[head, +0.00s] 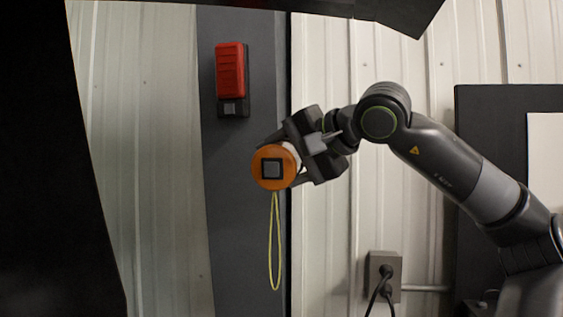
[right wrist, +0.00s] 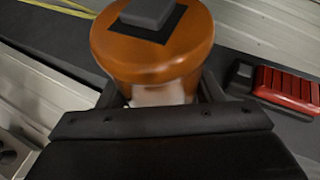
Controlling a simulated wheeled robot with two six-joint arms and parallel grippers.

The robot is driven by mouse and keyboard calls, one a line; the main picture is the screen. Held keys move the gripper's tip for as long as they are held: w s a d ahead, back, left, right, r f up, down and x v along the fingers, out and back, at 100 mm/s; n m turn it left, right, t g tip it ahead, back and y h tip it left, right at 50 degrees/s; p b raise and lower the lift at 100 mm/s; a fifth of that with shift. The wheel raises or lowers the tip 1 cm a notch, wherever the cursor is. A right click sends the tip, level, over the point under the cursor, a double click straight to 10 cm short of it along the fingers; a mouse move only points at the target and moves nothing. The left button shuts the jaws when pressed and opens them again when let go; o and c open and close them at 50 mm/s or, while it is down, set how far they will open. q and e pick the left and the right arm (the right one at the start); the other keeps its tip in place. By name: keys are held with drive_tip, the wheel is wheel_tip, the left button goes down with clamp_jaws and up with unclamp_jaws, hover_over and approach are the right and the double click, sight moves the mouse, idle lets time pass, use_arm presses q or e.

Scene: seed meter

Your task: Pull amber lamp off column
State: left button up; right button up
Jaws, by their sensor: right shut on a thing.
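The amber lamp (head: 287,168) is a round orange body with a dark square plate and grey block on the face toward me. A yellow cord loop (head: 275,245) hangs from it. My right gripper (head: 299,153) is shut on the lamp from the right, in front of the dark grey column (head: 240,205). In the right wrist view the lamp (right wrist: 150,62) sits between the fingers (right wrist: 160,98), its pale lower part partly hidden. I cannot tell whether the lamp touches the column. My left gripper is not in view.
A red device (head: 231,70) in a dark holder is mounted on the column above and left of the lamp; it also shows in the right wrist view (right wrist: 288,88). A grey outlet box (head: 384,273) with a black plug is on the ribbed wall (head: 325,235). Dark shapes cover the left edge.

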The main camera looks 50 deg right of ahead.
sight(280, 162)
drive_tip(key=shift+s+a+f, duration=0.1)
drive_tip(key=shift+s+a, duration=0.2)
drive_tip(key=shift+a, duration=0.25)
drive_tip(key=shift+s+a+f, duration=0.1)
drive_tip(key=shift+s+a, duration=0.15)
drive_tip(key=shift+a, duration=0.3)
